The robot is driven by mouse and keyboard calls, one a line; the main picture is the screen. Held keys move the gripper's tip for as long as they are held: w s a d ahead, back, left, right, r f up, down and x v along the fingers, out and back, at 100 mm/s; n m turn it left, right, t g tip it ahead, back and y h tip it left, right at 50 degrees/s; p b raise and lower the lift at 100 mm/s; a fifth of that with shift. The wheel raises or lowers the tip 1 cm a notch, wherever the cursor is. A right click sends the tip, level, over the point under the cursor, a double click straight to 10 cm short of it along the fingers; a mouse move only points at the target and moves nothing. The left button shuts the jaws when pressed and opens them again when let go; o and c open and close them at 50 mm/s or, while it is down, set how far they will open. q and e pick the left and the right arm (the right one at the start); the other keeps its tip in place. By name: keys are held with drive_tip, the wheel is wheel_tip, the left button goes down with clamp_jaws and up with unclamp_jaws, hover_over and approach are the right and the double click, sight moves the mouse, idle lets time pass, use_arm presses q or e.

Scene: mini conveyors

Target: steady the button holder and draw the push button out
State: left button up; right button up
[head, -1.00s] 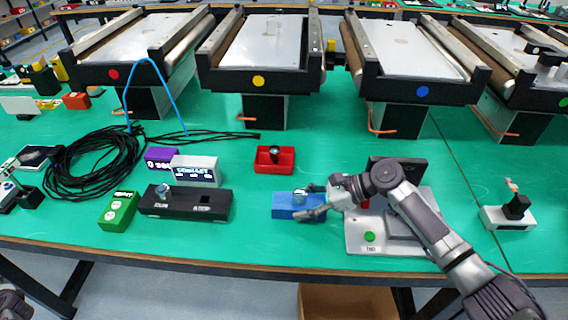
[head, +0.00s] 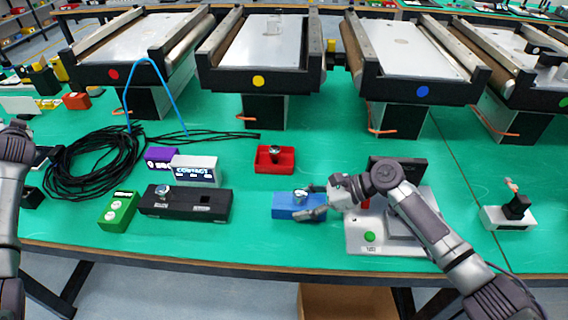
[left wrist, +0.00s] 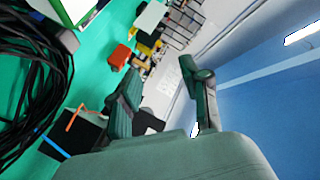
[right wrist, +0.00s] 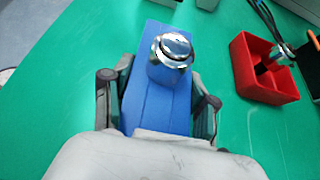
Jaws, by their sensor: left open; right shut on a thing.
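The button holder is a blue block (head: 284,207) lying on the green table, near its front edge. A shiny metal push button (head: 300,195) stands upright in its top; it also shows in the right wrist view (right wrist: 171,55). My right gripper (right wrist: 155,103) is shut on the blue block, a finger on each long side, with the button beyond the fingertips. My left arm stands at the left edge of the head view. My left gripper (left wrist: 165,97) is open and empty in the left wrist view, away from the block.
A red tray (head: 287,160) with a dark-and-metal part lies behind the block. A black box (head: 184,207) with a metal button stands left, beside a green box (head: 119,211). Coiled black cable (head: 95,165) lies further left. A grey fixture (head: 360,239) is right.

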drive_tip(key=shift+s+f, duration=0.15)
drive_tip(key=shift+f, duration=0.1)
use_arm(q)
drive_tip(key=w+d+h, duration=0.4)
drive_tip(key=d, duration=0.9)
drive_tip(key=w+d+m+h, duration=0.1)
drive_tip(key=w+d+h, duration=0.25)
drive_tip(key=d, duration=0.95)
drive_tip(key=w+d+h, duration=0.3)
drive_tip(key=w+d, duration=0.1)
drive_tip(key=d, duration=0.9)
drive_tip(key=m+g+h, duration=0.5)
drive_tip(key=m+g, duration=0.2)
drive_tip(key=m, duration=0.2)
approach(300, 192)
drive_tip(key=x, duration=0.9)
drive_tip(key=shift+w+f, duration=0.1)
drive_tip(key=shift+f, duration=0.15)
